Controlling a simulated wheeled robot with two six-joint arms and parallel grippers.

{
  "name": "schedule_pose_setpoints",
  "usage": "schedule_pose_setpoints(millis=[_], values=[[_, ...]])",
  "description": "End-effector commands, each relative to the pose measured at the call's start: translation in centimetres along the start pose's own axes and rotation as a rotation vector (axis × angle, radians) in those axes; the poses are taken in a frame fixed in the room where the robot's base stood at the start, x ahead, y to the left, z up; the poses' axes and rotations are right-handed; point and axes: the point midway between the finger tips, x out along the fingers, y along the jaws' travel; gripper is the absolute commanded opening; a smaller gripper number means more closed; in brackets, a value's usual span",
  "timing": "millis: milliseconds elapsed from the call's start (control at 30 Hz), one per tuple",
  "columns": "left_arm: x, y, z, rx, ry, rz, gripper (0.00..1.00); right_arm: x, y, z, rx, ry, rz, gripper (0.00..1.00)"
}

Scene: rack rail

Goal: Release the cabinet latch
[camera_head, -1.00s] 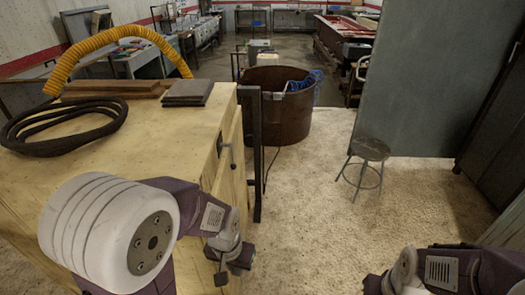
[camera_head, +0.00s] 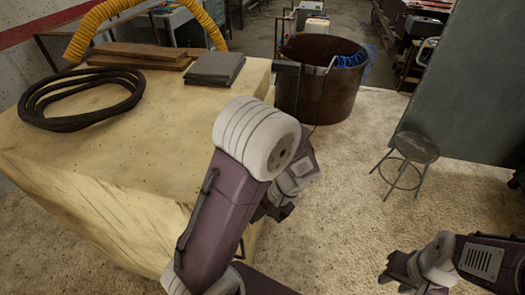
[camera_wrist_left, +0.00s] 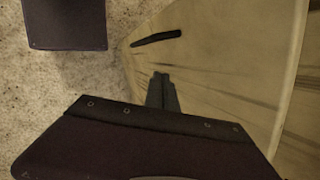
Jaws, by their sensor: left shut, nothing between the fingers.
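The pale wooden cabinet (camera_head: 110,200) fills the left of the head view. In the left wrist view a dark slim bar (camera_wrist_left: 156,38), perhaps the latch or a handle, sits on a pale wooden surface (camera_wrist_left: 220,60). My left gripper (camera_wrist_left: 162,78) is shut and empty, its fingertips below that bar in the picture and apart from it. In the head view my left arm covers the cabinet's right face, so the latch there is hidden. My right gripper (camera_head: 390,277) is low at the right, over the floor and away from the cabinet; its finger gap is unclear.
On the cabinet top lie a black coiled hose (camera_head: 80,98), dark flat plates (camera_head: 214,68), brown boards (camera_head: 140,52) and a yellow corrugated hose (camera_head: 92,22). A rusty drum (camera_head: 318,85) and a stool (camera_head: 416,147) stand beyond. Floor between stool and cabinet is clear.

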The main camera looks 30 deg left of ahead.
Motion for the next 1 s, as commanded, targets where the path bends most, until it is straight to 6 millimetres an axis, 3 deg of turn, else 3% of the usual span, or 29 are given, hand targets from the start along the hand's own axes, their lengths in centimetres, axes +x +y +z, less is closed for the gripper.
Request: schedule_pose_setpoints(millis=[167, 300, 500, 667, 1000], values=[[-1.6, -3.0, -2.8, 0.022, -0.048, -0.316, 0.0, -1.4, 0.0, -0.2, 0.0, 0.0, 0.0, 0.36], [-5.2, -5.1, -7.4, -0.012, 0.027, -0.696, 0.0, -2.6, -0.1, -0.3, 0.0, 0.0, 0.0, 0.36], [-10.8, -4.3, -12.5, -0.111, 0.263, -1.081, 0.0, -3.6, -0.1, -0.4, 0.0, 0.0, 0.0, 0.36], [-12.5, -3.5, -13.6, -0.148, 0.352, -1.171, 0.0, -3.7, -0.1, -0.4, 0.0, 0.0, 0.0, 0.36], [-12.5, -3.7, -13.7, -0.15, 0.354, -1.174, 0.0, -3.7, -0.1, -0.4, 0.0, 0.0, 0.0, 0.36]])
